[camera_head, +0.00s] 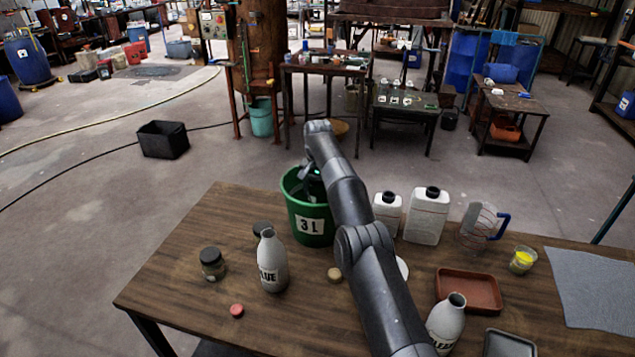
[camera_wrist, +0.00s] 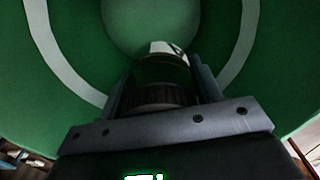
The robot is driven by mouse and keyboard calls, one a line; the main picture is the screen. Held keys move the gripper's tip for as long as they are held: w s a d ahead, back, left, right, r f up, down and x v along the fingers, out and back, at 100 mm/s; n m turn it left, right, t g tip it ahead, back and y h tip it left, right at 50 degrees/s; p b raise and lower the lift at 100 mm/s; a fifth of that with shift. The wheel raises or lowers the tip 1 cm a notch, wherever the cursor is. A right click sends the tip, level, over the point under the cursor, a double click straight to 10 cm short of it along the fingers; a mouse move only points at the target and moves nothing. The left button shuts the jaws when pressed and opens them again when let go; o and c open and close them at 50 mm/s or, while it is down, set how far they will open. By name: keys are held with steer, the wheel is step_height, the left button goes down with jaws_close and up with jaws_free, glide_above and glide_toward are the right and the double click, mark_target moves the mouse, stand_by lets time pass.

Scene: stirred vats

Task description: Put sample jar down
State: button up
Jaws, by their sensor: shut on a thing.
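The sample jar (camera_wrist: 160,95), with a dark ribbed lid and a glassy body, sits between the two fingers of my gripper (camera_wrist: 158,80) in the wrist view. The gripper is shut on it. Both are at the green bucket marked 3 L (camera_head: 310,222), whose green inner wall and pale rings surround them in the wrist view. In the head view my gripper (camera_head: 308,178) reaches down into the bucket mouth, and my arm and the bucket wall hide the held jar. I cannot tell whether the jar touches the bucket floor.
On the wooden table (camera_head: 190,255) stand a dark-lidded jar (camera_head: 211,264), a grey glue bottle (camera_head: 271,262), white jugs (camera_head: 427,216), a clear pitcher (camera_head: 478,226), a brown tray (camera_head: 468,290) and another grey bottle (camera_head: 446,322). The table's left part has free room.

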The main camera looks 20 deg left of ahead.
steer(key=shift+w+d+f, duration=0.1)
steer(key=shift+d+f, duration=0.05)
steer(key=shift+f, duration=0.4)
steer(key=shift+d+f, duration=0.1)
steer(key=shift+f, duration=0.45)
step_height(320, 180, down, 7)
steer(key=shift+f, duration=0.2)
steer(key=shift+f, duration=0.15)
steer(key=o, duration=1)
steer(key=shift+r, duration=3.9)
